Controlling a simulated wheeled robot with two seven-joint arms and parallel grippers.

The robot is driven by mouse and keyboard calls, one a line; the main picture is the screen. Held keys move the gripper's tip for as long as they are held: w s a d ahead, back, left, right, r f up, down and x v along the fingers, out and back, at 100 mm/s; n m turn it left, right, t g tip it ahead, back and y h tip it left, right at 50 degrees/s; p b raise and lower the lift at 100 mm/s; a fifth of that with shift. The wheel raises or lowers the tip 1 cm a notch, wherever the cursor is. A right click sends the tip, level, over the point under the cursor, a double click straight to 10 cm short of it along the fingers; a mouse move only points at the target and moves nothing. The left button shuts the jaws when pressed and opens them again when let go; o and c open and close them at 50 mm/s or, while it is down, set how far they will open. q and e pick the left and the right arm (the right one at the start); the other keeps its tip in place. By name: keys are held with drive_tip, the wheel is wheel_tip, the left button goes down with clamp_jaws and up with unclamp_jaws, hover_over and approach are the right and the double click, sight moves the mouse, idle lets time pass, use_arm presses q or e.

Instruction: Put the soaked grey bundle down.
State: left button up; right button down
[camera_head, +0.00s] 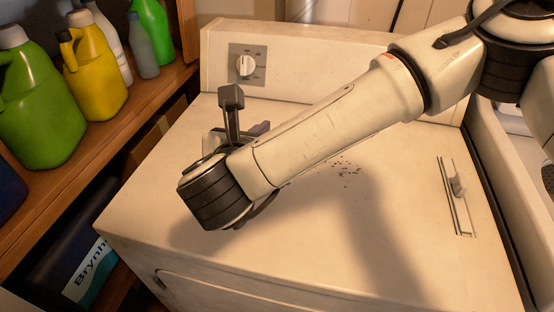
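My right arm reaches in from the upper right, over the white machine top (300,240). Its wrist is bent at the far end. A small dark grey-purple patch (261,129) shows just behind the arm. It may be part of the grey bundle or of the gripper; I cannot tell which. No other part of a grey bundle is visible. My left gripper is not in view.
The machine has a dial (245,66) on its back panel and dark specks (347,172) on top. A wooden shelf (100,150) at left holds a green jug (40,110), a yellow jug (95,75) and other bottles. The front of the top is clear.

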wheel_tip(320, 180, down, 2)
wheel_tip(320, 180, down, 4)
drive_tip(key=shift+f+p, duration=0.1)
drive_tip(key=shift+p, duration=0.4)
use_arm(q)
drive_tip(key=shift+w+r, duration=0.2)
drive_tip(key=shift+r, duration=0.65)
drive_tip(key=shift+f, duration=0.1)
use_arm(e)
drive_tip(key=shift+f, duration=0.15)
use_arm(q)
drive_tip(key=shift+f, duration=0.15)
use_arm(e)
drive_tip(key=c, duration=1.6)
unclamp_jaws()
drive_tip(key=shift+c, duration=0.2)
